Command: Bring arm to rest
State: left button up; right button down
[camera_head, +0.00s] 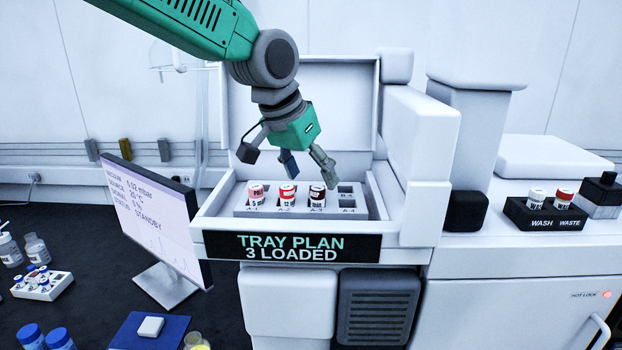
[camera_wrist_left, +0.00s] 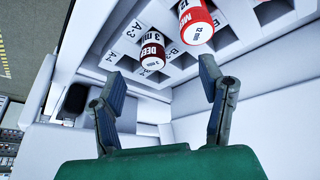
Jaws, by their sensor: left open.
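My left gripper (camera_head: 308,165) hangs from the green arm above the open sample drawer. Its fingers are spread and empty; in the left wrist view (camera_wrist_left: 161,75) nothing is between the tips. Below it, a white rack (camera_head: 270,213) holds three capped vials in its front row: a pinkish-red one (camera_head: 256,195) at A-1, a red one (camera_head: 287,196) at A-2 and a dark red one (camera_head: 317,198) at A-3. A-4 is empty. The wrist view shows the dark red vial (camera_wrist_left: 152,52) and the red vial (camera_wrist_left: 196,22) beyond the fingers. My right gripper is out of view.
The raised lid (camera_head: 350,85) stands behind the gripper, with a white housing (camera_head: 421,130) to its right. A monitor (camera_head: 150,210) stands left. A black wash/waste holder (camera_head: 543,215) with two vials sits on the right bench. A sign (camera_head: 292,247) reads "3 LOADED".

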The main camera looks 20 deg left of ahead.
pick_arm(q)
jog(key=shift+r, duration=2.1)
jog(key=shift+f, duration=0.1)
